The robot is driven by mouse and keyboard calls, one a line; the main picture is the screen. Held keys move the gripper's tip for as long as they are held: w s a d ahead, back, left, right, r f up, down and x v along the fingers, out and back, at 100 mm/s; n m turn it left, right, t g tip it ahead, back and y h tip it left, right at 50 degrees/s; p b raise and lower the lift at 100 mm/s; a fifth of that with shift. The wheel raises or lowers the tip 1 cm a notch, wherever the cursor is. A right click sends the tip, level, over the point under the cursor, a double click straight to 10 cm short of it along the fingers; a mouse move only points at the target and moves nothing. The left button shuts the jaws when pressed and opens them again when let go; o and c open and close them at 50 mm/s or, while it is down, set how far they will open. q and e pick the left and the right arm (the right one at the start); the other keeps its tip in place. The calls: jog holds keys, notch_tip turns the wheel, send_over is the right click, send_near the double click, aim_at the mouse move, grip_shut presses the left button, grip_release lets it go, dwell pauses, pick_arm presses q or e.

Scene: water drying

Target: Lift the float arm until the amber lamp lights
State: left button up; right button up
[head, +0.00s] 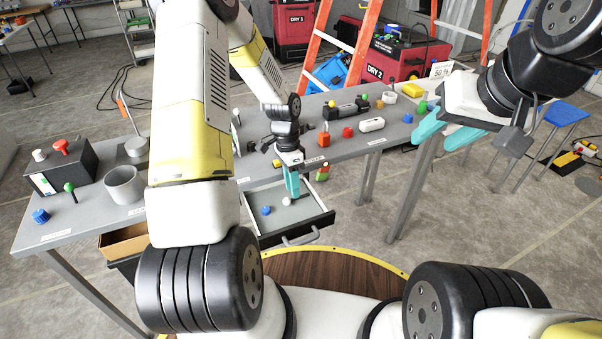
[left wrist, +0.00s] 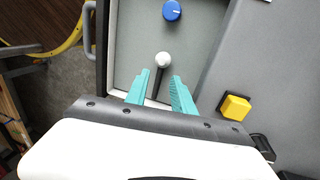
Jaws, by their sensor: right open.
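An open drawer (head: 312,222) under the table holds a white ball on a dark stem (left wrist: 163,60), possibly the float arm; the ball also shows in the head view (head: 286,201). A blue knob (left wrist: 172,11) is in the same drawer. My left gripper (head: 292,192) points down into the drawer. In the left wrist view its teal fingers (left wrist: 161,76) are apart, one on each side of the stem, with gaps visible. My right gripper (head: 440,133) is open and empty beyond the table's right end. I cannot tell which thing is the amber lamp.
A yellow block (left wrist: 235,106) is beside the drawer. A blue stool (head: 563,113) stands at right.

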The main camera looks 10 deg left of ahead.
pick_arm(q)
jog(key=shift+s+d+f, duration=0.1)
jog(key=shift+s+f, duration=0.05)
jog(key=shift+f, duration=0.6)
jog(key=shift+s+d+f, duration=0.1)
jog(key=shift+f, duration=0.65)
grip_shut()
